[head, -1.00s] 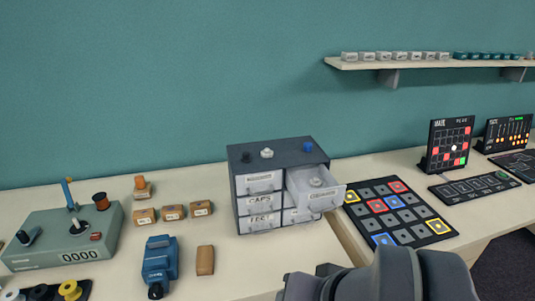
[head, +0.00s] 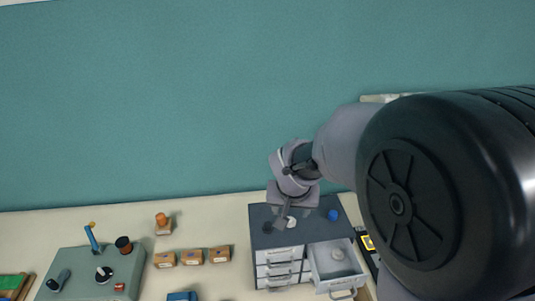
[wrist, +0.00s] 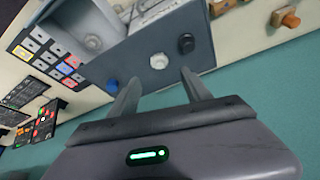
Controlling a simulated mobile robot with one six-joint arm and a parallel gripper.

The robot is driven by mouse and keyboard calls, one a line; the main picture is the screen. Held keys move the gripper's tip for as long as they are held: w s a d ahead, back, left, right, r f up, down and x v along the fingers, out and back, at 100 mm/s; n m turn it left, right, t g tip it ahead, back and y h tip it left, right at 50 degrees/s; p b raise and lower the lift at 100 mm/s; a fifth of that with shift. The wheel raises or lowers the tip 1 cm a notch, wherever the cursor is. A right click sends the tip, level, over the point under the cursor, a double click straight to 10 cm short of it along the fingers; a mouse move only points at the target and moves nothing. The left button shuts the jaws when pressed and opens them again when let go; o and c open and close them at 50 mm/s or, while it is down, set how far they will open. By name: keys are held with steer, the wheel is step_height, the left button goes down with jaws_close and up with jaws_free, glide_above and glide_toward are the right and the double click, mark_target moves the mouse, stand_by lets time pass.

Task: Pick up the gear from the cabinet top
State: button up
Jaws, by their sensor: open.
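The small white gear (head: 291,222) lies on the dark top of the grey cabinet (head: 292,240), between a black piece (head: 267,227) and a blue piece (head: 333,215). My gripper (head: 284,216) is over the cabinet top, pointing down and partly overlapping the gear in the head view. In the wrist view my open gripper (wrist: 161,76) has the gear (wrist: 158,62) just beyond and between its fingertips. Nothing is held. The height of the fingers above the top is hard to tell.
The cabinet's upper right drawer (head: 330,270) is pulled out, with a pale round part (head: 337,253) in it. Small orange boxes (head: 192,257) and a grey-green control box (head: 95,275) stand to the left. The teal wall (head: 180,110) is close behind.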

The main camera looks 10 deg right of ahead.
mark_target(290, 217)
steer(key=x, duration=0.8)
steer(key=shift+w+b, duration=0.2)
steer(key=shift+b, duration=0.15)
steer(key=shift+s, duration=0.1)
steer(key=shift+s+r, duration=0.1)
steer(key=shift+c, duration=1.1)
jaws_close()
